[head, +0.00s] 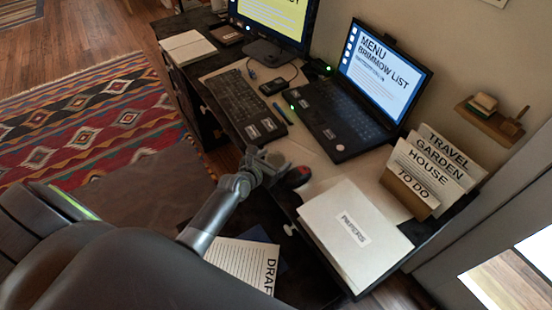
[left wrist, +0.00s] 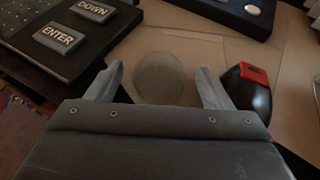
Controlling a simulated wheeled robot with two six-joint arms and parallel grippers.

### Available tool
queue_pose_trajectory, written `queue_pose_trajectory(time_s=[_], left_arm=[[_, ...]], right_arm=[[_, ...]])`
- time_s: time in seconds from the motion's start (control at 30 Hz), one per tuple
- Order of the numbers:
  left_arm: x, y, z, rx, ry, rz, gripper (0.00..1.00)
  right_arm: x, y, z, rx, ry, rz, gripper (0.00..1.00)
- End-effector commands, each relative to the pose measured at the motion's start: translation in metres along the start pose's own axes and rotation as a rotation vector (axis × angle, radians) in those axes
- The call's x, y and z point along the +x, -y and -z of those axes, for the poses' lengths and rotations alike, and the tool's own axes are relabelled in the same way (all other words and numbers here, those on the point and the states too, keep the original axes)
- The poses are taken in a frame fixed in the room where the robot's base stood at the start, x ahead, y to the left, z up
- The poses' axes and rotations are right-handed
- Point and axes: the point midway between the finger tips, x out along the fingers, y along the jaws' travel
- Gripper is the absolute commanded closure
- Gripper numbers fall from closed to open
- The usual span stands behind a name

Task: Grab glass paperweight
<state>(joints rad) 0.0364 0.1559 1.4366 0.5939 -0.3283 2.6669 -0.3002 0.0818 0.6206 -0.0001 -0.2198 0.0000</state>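The glass paperweight (left wrist: 160,79) is a clear, pale round thing on the desk, seen between the fingers in the left wrist view. My left gripper (left wrist: 159,88) is open, with one finger to each side of it and a small gap showing on both sides. In the head view my left gripper (head: 268,163) is over the desk's front edge, in front of the laptop; the paperweight is hard to make out there. My right gripper is not in view.
A black object with a red top (left wrist: 248,88) sits close to the right finger. The keyboard (head: 246,106) is to the left, the laptop (head: 340,120) behind. The papers box (head: 350,235) and a file holder (head: 408,193) stand to the right.

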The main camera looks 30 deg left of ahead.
Motion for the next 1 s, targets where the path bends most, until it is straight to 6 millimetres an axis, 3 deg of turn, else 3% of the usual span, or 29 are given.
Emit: queue_pose_trajectory(time_s=[0.03, 0.4, 0.67, 1.0], left_arm=[[0.0, 0.0, 0.0, 0.0, 0.0, 0.0, 0.33], [0.0, 0.0, -0.001, 0.0, 0.002, 0.0, 0.79], [-0.002, 0.0, -0.006, 0.0, 0.003, 0.0, 0.79], [-0.026, 0.0, -0.065, 0.003, 0.005, 0.002, 0.79]], right_arm=[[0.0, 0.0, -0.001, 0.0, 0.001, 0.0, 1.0], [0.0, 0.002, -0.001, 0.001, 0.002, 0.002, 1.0], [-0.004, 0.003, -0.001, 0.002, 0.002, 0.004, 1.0], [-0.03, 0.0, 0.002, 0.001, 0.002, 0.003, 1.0]])
